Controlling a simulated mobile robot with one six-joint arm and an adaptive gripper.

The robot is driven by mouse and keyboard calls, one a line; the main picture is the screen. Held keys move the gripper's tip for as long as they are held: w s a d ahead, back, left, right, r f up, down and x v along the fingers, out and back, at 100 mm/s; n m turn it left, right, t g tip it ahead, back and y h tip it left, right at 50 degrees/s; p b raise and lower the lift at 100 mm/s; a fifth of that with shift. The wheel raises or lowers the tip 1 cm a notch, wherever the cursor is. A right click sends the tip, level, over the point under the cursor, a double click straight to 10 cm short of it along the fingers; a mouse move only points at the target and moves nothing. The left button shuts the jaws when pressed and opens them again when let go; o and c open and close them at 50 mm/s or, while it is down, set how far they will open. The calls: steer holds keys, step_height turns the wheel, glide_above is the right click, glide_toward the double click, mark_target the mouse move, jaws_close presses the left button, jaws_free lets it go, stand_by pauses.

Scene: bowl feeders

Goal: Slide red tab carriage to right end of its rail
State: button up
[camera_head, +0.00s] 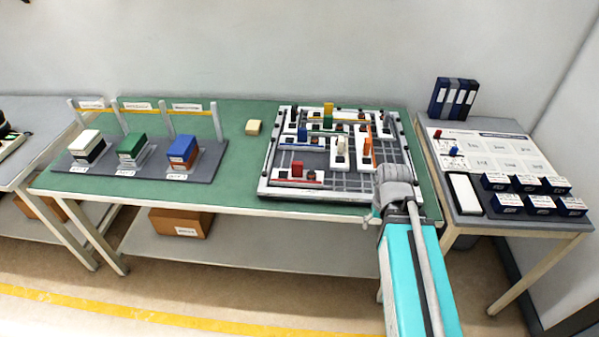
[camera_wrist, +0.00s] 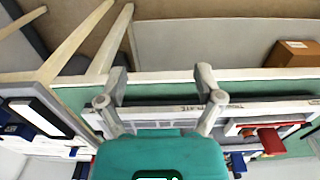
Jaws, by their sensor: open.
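In the wrist view the red tab (camera_wrist: 271,141) is at the right, below and beside my fingers. My gripper (camera_head: 370,214) is at the board's front right edge, to the right of the red tab and apart from it. In the wrist view my gripper (camera_wrist: 164,92) has its two fingers spread with nothing between them. My arm hides the board's front right corner.
Blue (camera_head: 302,133), orange (camera_head: 366,147), yellow (camera_head: 328,108) and other tabs stand on the board. A pale block (camera_head: 253,127) lies left of it. A rack with coloured stacks (camera_head: 181,152) is farther left. A side table (camera_head: 470,218) with dark boxes is at the right.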

steer(key=w+a+r+p, duration=0.6)
steer(key=w+a, duration=0.4)
steer(key=w, duration=0.3)
step_height(320, 180, up, 6)
steer(key=p, duration=0.6)
glide_above(297, 163)
steer(key=shift+f, duration=0.1)
steer(key=shift+f+b, duration=0.15)
steer(key=shift+b, duration=0.15)
step_height(297, 163, down, 14)
steer(key=b, duration=1.3)
steer(key=shift+r+b, duration=0.25)
steer(key=shift+b, duration=0.05)
jaws_close()
